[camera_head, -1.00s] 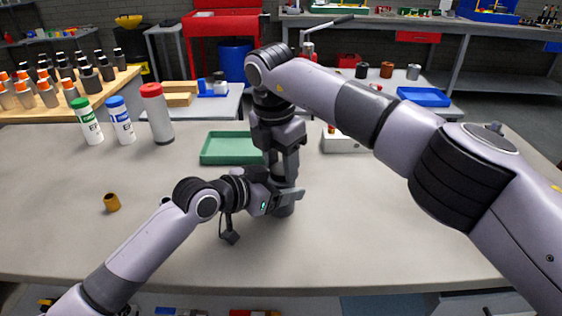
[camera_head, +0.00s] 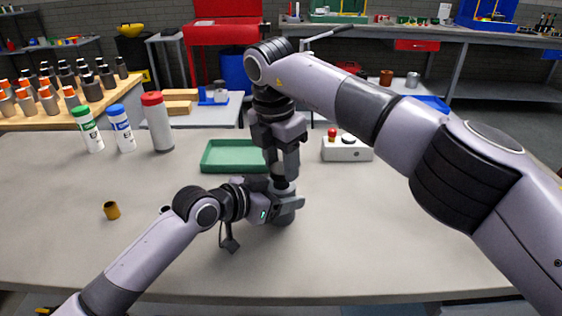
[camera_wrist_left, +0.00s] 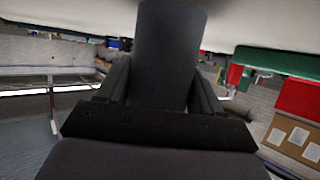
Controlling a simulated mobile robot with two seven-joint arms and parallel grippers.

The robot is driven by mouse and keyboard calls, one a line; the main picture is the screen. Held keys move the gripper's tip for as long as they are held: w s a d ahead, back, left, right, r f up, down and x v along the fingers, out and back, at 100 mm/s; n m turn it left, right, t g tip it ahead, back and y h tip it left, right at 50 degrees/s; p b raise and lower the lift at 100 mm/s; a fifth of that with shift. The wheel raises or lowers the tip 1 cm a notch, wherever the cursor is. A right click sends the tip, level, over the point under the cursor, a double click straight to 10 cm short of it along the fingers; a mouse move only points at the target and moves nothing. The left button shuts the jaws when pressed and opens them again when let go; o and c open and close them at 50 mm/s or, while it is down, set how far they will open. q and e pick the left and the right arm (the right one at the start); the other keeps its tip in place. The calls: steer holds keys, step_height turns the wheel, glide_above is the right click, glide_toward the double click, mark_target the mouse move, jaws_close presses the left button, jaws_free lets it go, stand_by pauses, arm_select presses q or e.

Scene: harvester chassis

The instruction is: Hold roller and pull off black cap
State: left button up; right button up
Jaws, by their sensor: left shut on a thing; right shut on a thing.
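The dark grey roller (camera_head: 284,217) stands upright over the table, its lower end showing under my left gripper. My left gripper (camera_head: 286,203) comes in from the left and is shut around it. The left wrist view shows the dark cylinder (camera_wrist_left: 168,55) between the left fingers (camera_wrist_left: 155,90). My right gripper (camera_head: 282,170) points straight down above the left one and is shut. A short dark piece, seemingly the black cap (camera_head: 281,185), shows at its fingertips. The fingers hide most of it, and I cannot tell whether it touches the roller.
A green tray (camera_head: 228,170) lies behind the grippers. A white box with a red button (camera_head: 346,155) stands to the right. A small brown cylinder (camera_head: 112,210) and several bottles (camera_head: 122,130) are at the left. The front middle of the table is clear.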

mark_target(281, 168)
steer(key=shift+r, duration=1.95)
arm_select(q)
steer(key=o, duration=1.6)
steer(key=shift+a, duration=0.1)
